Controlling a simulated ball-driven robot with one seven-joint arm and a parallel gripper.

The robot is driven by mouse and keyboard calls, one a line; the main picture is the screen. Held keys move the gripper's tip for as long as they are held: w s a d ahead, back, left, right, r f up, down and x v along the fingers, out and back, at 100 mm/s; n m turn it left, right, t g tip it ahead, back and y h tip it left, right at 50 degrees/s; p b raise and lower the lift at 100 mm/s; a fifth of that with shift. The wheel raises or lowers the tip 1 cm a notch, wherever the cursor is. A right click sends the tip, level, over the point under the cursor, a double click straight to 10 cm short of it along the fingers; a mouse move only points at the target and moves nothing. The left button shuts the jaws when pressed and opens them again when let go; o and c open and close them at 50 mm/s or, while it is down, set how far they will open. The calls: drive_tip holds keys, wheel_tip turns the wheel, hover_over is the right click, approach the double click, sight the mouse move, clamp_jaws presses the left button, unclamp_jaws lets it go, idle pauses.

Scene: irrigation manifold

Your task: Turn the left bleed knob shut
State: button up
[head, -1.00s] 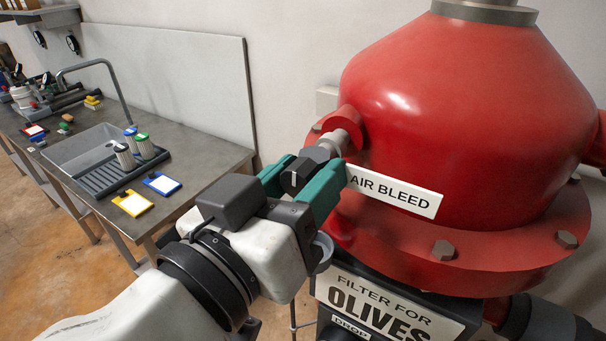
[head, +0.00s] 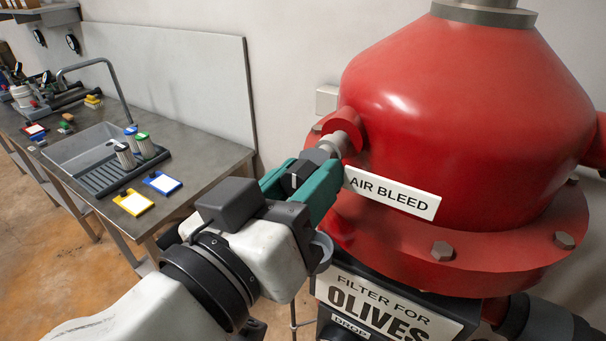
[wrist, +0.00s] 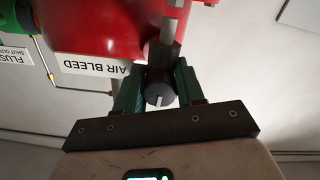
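The bleed knob (head: 297,176) is a dark cylinder with a white pointer line, at the end of a grey stem (head: 330,147) on the red filter tank (head: 450,110). The white AIR BLEED label (head: 392,192) is beside it. My gripper (head: 302,182) has its green fingers on either side of the knob, seemingly pressed against it. In the wrist view the knob (wrist: 160,93) sits between both fingertips with no clear gap, its white line near upright. The knob's far side is hidden.
The red tank's bolted flange (head: 480,245) is right of my gripper. A FILTER FOR OLIVES sign (head: 385,305) is below. A bench (head: 200,130) with a sink, a drying rack and coloured tags stands at the left. The wrist view shows another label (wrist: 14,54) at its left.

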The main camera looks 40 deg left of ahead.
drive_tip(key=o, duration=0.4)
drive_tip(key=shift+c, duration=0.2)
drive_tip(key=b+v, duration=0.2)
drive_tip(key=v, duration=0.8)
drive_tip(key=shift+s, duration=0.35)
drive_tip(key=shift+d, duration=0.15)
